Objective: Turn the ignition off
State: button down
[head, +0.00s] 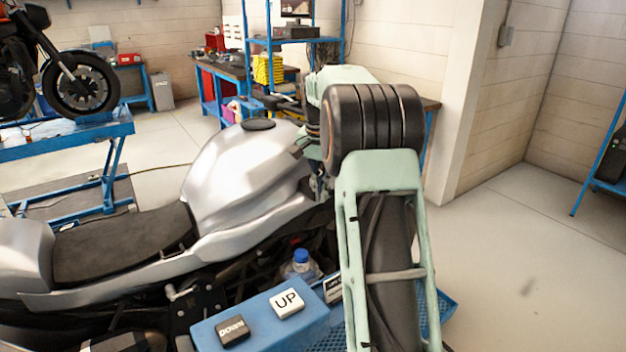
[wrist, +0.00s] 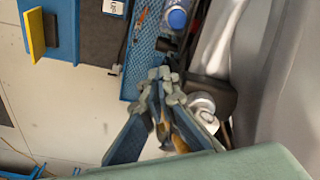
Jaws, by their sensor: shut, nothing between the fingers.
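The silver motorcycle (head: 240,175) stands in front of me, its tank (head: 225,165) left of my arm in the head view. Its silver bodywork (wrist: 275,70) fills the right of the wrist view. My gripper (wrist: 160,76) is shut and empty in the wrist view, with a dark part and a round pale part (wrist: 203,104) just right of it. I cannot tell whether it touches them. In the head view my arm hides the gripper and the front of the motorcycle. I cannot make out the ignition or its key in either view.
A blue box with an UP button (head: 288,302) and a DOWN button (head: 233,332) stands near. A blue-capped bottle (head: 301,262) is beside the motorcycle. A blue workbench (head: 208,95) stands behind, and another motorcycle (head: 80,85) on a blue lift. Floor at right is clear.

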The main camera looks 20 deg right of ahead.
jog(key=shift+d+r, duration=0.2)
jog(key=shift+d, duration=0.25)
notch_tip(320, 180, up, 9)
jog(key=a+p, duration=0.1)
jog(key=p, duration=0.6)
jog(key=shift+f, duration=0.15)
jog(key=shift+a, duration=0.15)
